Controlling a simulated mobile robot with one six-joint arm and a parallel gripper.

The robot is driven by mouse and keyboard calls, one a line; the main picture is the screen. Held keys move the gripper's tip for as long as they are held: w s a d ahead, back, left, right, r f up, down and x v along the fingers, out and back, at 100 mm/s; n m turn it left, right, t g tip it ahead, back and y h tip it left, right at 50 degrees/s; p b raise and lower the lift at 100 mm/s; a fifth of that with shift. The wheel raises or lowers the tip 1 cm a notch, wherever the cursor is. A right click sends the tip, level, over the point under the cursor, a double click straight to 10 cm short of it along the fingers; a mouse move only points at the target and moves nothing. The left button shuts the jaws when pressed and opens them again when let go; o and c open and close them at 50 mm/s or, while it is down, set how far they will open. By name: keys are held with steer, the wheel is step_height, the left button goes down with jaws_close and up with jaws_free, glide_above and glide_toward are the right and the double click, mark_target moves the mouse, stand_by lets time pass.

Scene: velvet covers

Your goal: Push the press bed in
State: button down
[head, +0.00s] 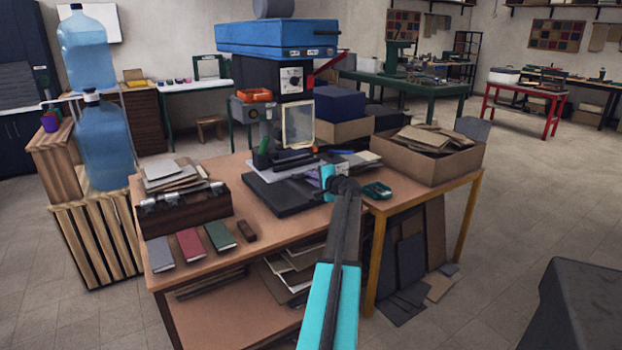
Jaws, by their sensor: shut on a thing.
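The press bed (275,197) is a flat black plate low on the wooden table, sticking out toward me from under the press (290,88). White sheets lie on its back part. My arm reaches up from the bottom of the head view, and my gripper (329,178) is at the right front part of the bed. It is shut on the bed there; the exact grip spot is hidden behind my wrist.
On the table (200,255) are a dark box with papers (185,212), small red, grey and green books, a green tape-like item (377,190) and a cardboard box (428,160) at right. Blue water bottles (105,145) stand left. Floor at right is mostly open.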

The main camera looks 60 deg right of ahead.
steer(key=w+d, duration=0.1)
steer(key=w, duration=0.2)
steer(key=shift+d+r+b, duration=0.15)
steer(key=shift+d+b, duration=0.15)
steer(key=shift+d, duration=0.1)
steer(key=c, duration=1.8)
jaws_free()
steer(key=shift+w, duration=0.15)
steer(key=shift+s, duration=0.2)
steer(key=shift+b+v, duration=0.35)
steer(key=shift+v, duration=6.45)
